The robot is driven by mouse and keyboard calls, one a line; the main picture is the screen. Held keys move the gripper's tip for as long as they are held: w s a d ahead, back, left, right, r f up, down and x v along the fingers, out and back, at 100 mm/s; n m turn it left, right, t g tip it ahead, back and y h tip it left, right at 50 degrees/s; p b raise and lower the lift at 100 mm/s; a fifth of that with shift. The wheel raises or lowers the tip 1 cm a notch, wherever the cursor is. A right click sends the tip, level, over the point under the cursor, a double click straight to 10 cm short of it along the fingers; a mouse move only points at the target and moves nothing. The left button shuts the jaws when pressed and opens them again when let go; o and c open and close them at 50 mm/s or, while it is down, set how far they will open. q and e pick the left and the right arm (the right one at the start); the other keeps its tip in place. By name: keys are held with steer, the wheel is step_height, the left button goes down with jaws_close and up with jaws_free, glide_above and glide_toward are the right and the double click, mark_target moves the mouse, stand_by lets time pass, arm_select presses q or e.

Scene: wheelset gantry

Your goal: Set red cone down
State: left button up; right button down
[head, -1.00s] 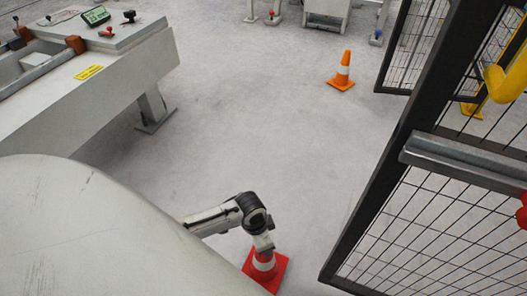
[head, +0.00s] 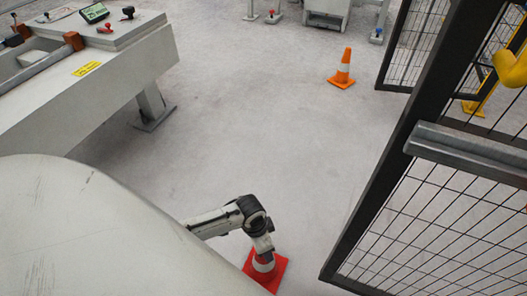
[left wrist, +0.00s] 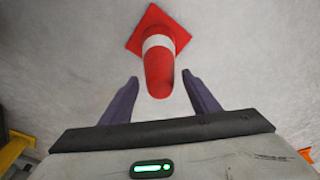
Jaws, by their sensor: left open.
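The red cone (head: 264,266) with a white band is at the bottom middle of the head view, its square base on the grey floor. My left arm comes in from the left and its gripper (head: 265,250) is at the top of the cone, which it partly hides. In the left wrist view the red cone (left wrist: 158,60) has its tip toward my left gripper (left wrist: 160,92). The two dark fingers are apart, one on each side of the tip, with a gap on both sides. My right gripper is not in view.
An orange cone (head: 342,70) stands farther off on the floor. A black mesh fence (head: 410,200) runs along the right side. A grey machine bench (head: 110,70) stands at the upper left. The floor between them is clear.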

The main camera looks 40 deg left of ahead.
arm_select(q)
steer(key=r+p, duration=0.2)
steer(key=r, duration=0.1)
steer(key=s+r+p, duration=0.1)
steer(key=r+p, duration=0.1)
steer(key=r, duration=0.2)
steer(key=a+r+p, duration=0.1)
steer(key=r, duration=0.2)
steer(key=shift+s+r+p, duration=0.15)
steer(key=shift+r+p, duration=0.2)
steer(key=shift+p, duration=0.05)
steer(key=shift+s+r, duration=0.1)
steer(key=shift+r, duration=0.6)
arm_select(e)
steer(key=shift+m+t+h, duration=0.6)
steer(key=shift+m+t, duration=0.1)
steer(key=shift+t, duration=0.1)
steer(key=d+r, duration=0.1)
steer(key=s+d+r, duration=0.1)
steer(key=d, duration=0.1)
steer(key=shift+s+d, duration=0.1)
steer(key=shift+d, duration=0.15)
